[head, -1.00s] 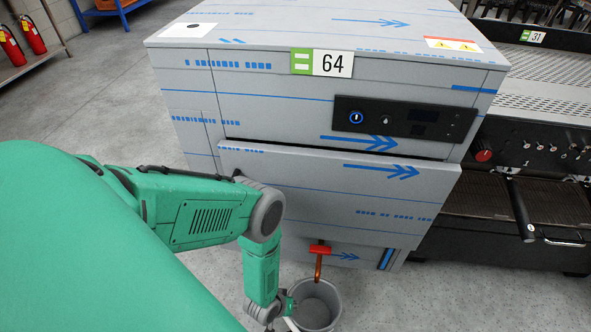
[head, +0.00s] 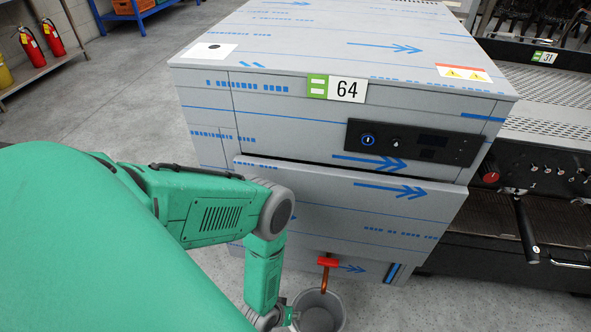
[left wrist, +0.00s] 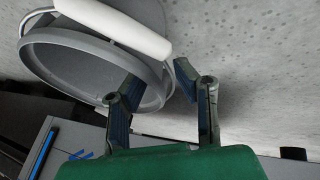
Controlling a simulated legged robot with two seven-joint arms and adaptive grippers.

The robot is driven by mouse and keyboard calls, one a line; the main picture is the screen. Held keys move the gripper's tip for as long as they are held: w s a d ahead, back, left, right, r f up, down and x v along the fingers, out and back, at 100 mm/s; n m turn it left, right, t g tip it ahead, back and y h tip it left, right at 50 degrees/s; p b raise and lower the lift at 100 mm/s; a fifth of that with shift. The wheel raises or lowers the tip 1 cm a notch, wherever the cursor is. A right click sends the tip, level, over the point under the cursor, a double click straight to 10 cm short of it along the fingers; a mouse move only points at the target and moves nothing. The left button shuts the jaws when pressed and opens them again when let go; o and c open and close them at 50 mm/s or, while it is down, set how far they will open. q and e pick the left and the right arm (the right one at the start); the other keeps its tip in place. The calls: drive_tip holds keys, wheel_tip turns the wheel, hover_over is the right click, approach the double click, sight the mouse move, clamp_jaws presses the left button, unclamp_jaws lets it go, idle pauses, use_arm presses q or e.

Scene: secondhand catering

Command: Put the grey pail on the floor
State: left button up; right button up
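The grey pail (head: 334,324) is at the bottom of the head view, in front of the film-wrapped machine, under a copper spout with a red handle (head: 327,262). I cannot tell whether it hangs or stands. In the left wrist view, the pail (left wrist: 75,82) fills the upper left, its mouth facing the camera and a white handle grip (left wrist: 115,27) across its rim. My left gripper (left wrist: 158,78) is open. Its fingers are apart at the near side of the rim, one overlapping the pail's mouth in the picture. My right gripper is not in view.
The machine (head: 330,205), labelled 64, stands directly behind the pail. Grey speckled floor (head: 420,315) is bare in front of the machines and at the left. Fire extinguishers (head: 52,37) stand on a shelf at far left.

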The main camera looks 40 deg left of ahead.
use_arm(q)
drive_tip(key=p+v, duration=0.3)
drive_tip(key=v, duration=0.4)
drive_tip(key=shift+s, duration=0.15)
idle(0.3)
